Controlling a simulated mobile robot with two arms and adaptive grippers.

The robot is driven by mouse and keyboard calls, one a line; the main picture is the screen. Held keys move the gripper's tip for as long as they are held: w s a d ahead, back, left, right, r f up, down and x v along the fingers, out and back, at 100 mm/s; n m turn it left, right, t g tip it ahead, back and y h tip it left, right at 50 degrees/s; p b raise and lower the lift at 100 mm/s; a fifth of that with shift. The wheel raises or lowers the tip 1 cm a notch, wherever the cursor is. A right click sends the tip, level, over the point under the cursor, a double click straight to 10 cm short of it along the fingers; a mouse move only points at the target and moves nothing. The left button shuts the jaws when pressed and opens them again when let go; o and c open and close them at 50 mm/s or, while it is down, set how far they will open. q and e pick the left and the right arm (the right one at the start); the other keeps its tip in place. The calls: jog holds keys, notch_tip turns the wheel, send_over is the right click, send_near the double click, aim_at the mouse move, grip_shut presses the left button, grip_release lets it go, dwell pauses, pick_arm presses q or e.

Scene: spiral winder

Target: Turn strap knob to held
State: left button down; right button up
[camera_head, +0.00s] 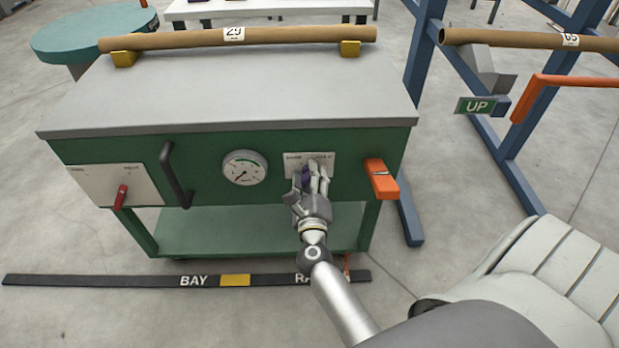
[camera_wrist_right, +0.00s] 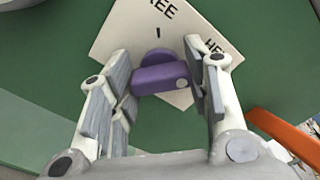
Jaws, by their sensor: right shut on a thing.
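The strap knob (camera_wrist_right: 160,80) is purple, with a white dot near the right end of its bar in the right wrist view. It sits on a white label plate (camera_wrist_right: 125,30) with "FREE" partly readable at the top and "HE..." at the right, behind a finger. My right gripper (camera_wrist_right: 162,88) has its fingers on both sides of the knob bar and is shut on it. In the head view my right gripper (camera_head: 310,178) is at the plate on the cart's green front and covers most of the knob (camera_head: 305,173). My left gripper is in neither view.
An orange handle (camera_head: 381,178) sticks out right of the plate. A gauge (camera_head: 244,167), a black handle (camera_head: 175,175) and a red lever (camera_head: 121,197) are to the left. A cardboard tube (camera_head: 190,40) lies on top of the cart (camera_head: 230,95).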

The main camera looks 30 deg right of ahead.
jog(key=shift+a+f, duration=0.1)
jog(key=o, duration=0.9)
jog(key=shift+o, duration=0.7)
jog(key=v, duration=0.7)
jog(key=shift+s, duration=0.25)
jog(key=shift+a, duration=0.1)
